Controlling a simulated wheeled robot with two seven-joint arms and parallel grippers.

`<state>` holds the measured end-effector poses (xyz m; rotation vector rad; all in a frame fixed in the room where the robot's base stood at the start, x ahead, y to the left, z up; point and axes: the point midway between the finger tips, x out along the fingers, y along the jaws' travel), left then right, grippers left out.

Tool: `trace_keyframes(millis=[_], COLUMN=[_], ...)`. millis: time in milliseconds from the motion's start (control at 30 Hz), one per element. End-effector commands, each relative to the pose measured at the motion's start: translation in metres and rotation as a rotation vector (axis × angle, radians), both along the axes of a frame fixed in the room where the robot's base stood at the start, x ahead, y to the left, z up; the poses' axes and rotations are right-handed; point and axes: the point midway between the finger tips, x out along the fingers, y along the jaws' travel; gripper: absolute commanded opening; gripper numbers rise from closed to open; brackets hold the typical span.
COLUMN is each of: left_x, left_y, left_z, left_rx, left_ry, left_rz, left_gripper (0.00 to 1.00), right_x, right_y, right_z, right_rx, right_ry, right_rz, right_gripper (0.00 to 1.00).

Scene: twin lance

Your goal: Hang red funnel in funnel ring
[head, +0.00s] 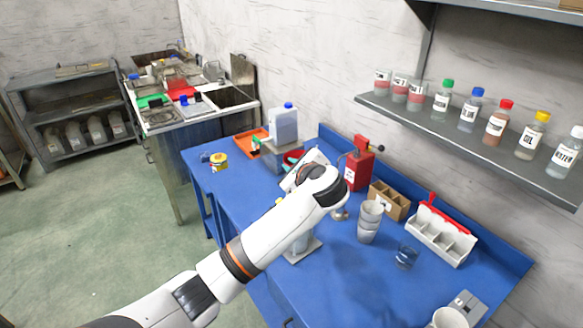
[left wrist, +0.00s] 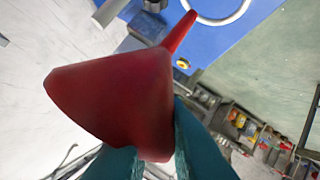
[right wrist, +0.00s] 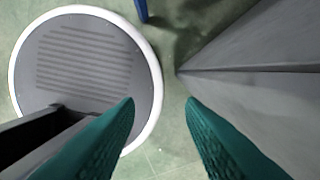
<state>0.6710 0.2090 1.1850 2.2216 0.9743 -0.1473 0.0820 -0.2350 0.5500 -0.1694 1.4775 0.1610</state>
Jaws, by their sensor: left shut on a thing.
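The red funnel (left wrist: 115,95) fills the middle of the left wrist view, with its wide mouth toward the lower left and its narrow spout toward the upper right. My left gripper (left wrist: 152,140) is shut on the funnel near its wide rim. A pale grey ring (left wrist: 212,23), seemingly the funnel ring, shows partly at the top edge of that view, beyond the spout tip and apart from it. In the head view, my left wrist hides most of the gripper and the funnel. My right gripper (right wrist: 160,105) is open and empty over the floor.
On the blue table (head: 345,285) stand a red canister (head: 359,170), stacked cups (head: 369,222), a clear glass (head: 406,256) and a white caddy (head: 441,236). A grey stand base (head: 303,251) shows below my left arm. A bottle shelf (head: 480,140) hangs on the right wall.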

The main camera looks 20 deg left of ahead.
Motion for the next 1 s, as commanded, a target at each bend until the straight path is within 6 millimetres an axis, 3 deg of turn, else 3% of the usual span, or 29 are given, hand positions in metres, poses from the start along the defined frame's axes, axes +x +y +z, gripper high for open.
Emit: trace_keyframes(millis=[33, 133, 700, 1000], left_x=[0.0, 0.0, 0.0, 0.0], left_y=[0.0, 0.0, 0.0, 0.0], left_z=[-0.009, -0.016, -0.07, -0.083], left_rx=[-0.001, 0.0, 0.001, -0.001], left_ry=[-0.001, 0.0, 0.001, 0.0], left_rz=[0.0, 0.0, 0.0, 0.0], left_gripper=[0.0, 0.0, 0.0, 0.0], right_x=[0.0, 0.0, 0.002, 0.003], right_y=[0.004, 0.007, -0.001, -0.002], right_z=[-0.011, -0.02, -0.028, -0.03], right_rx=[0.005, 0.009, -0.002, -0.002], right_ry=[0.0, 0.0, -0.003, -0.005], right_rz=[0.0, 0.002, 0.004, 0.002], right_gripper=[0.36, 0.36, 0.36, 0.36])
